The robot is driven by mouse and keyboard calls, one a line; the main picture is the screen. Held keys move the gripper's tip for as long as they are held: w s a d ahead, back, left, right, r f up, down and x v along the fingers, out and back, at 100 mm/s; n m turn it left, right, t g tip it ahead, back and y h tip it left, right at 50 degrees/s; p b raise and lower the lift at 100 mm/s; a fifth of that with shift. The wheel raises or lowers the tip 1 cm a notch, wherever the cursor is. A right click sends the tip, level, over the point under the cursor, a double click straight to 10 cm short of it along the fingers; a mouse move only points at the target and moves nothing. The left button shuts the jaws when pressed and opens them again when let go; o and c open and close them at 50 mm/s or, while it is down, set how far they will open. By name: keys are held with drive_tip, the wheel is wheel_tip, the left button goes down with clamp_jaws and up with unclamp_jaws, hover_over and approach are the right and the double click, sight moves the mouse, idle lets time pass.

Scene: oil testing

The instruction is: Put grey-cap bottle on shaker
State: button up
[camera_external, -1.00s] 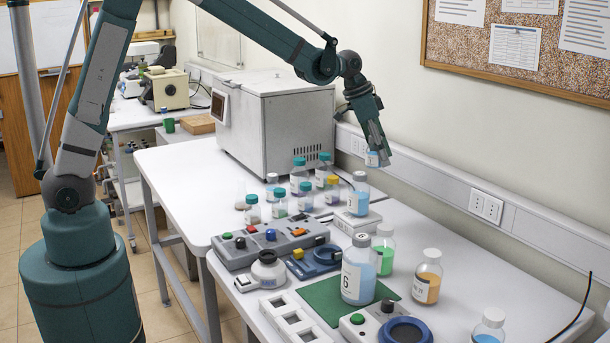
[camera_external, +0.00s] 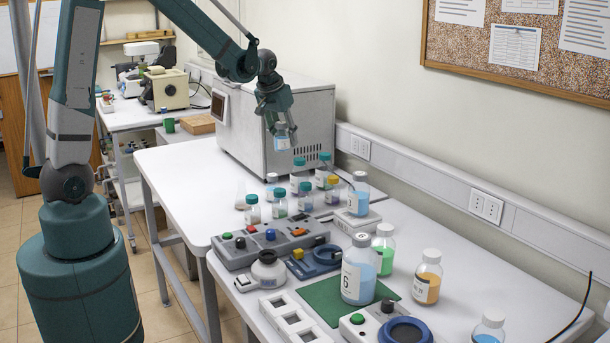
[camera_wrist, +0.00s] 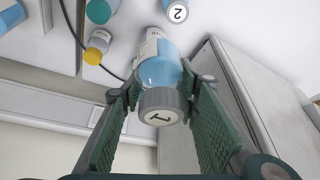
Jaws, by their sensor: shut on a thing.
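My gripper (camera_external: 280,125) is shut on a grey-cap bottle (camera_external: 283,143) with blue liquid and a white label. It holds the bottle in the air in front of the large white box. In the wrist view the bottle (camera_wrist: 160,68) sits between the green fingers, its grey cap marked 1 towards the camera. I cannot tell for sure which device is the shaker.
Several teal-cap bottles (camera_external: 300,175) and a yellow-cap bottle (camera_external: 332,190) stand below my gripper. Another grey-cap bottle (camera_external: 358,195) stands on a white scale. A large bottle marked 6 (camera_external: 358,278) stands in front. The white box (camera_external: 290,105) is close behind.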

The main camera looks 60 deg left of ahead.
drive_tip(key=s+a+f+n+b, duration=0.1)
drive_tip(key=s+a, duration=0.5)
drive_tip(key=a, duration=0.7)
drive_tip(key=s+a+f+n+g+y+b, duration=0.1)
drive_tip(key=s+a+f, duration=0.4)
drive_tip(key=a, duration=0.9)
drive_tip(key=s+a+f+n+y+b, duration=0.1)
drive_tip(key=s+a+f+n+b, duration=0.1)
drive_tip(key=s+a, duration=0.6)
drive_tip(key=shift+s+a+f+n+g+b, duration=0.45)
drive_tip(key=shift+a+n, duration=0.65)
drive_tip(key=shift+a, duration=1.75)
drive_tip(key=shift+w, duration=0.1)
drive_tip(key=shift+f, duration=0.2)
drive_tip(key=shift+f, duration=2.8)
drive_tip(key=shift+f, duration=2.05)
